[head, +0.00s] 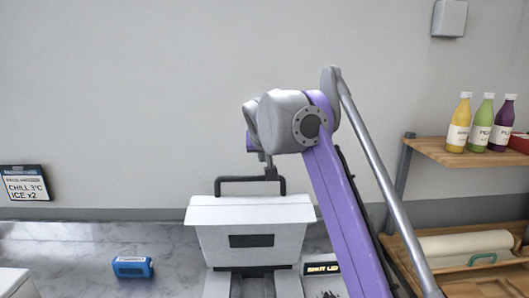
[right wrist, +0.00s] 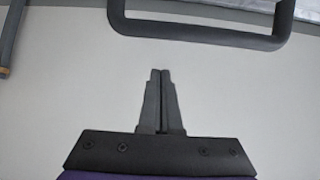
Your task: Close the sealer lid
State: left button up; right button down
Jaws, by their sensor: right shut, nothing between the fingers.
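The white sealer (head: 250,240) stands on the counter at the picture's middle. Its lid (head: 250,208) looks raised, with a dark panel on the front and a dark bar handle (head: 250,180) along the top; its exact angle is hard to tell. A small lit display (head: 322,268) beside it seems to read "SHUT LID". My right gripper (head: 268,172) points down at the handle's height. In the right wrist view the gripper (right wrist: 160,72) is shut and empty over a plain white surface, apart from the handle (right wrist: 200,35) ahead of it. My left gripper is not in view.
A small blue device (head: 132,267) lies on the marble counter to the left. A wooden shelf (head: 425,150) at the right holds several bottles (head: 484,122), with a white roll below. My right arm crosses in front of the shelf side. The counter left of the sealer is mostly clear.

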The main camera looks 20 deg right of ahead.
jog(key=s, duration=0.1)
jog(key=s+f, duration=0.1)
jog(key=s+a+b, duration=0.1)
jog(key=s, duration=0.1)
jog(key=shift+f, duration=0.3)
jog(key=shift+w+f, duration=0.1)
jog(key=shift+w, duration=0.3)
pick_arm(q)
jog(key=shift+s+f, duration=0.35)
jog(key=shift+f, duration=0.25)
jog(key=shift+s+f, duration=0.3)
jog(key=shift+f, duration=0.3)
pick_arm(e)
jog(key=shift+s, duration=0.15)
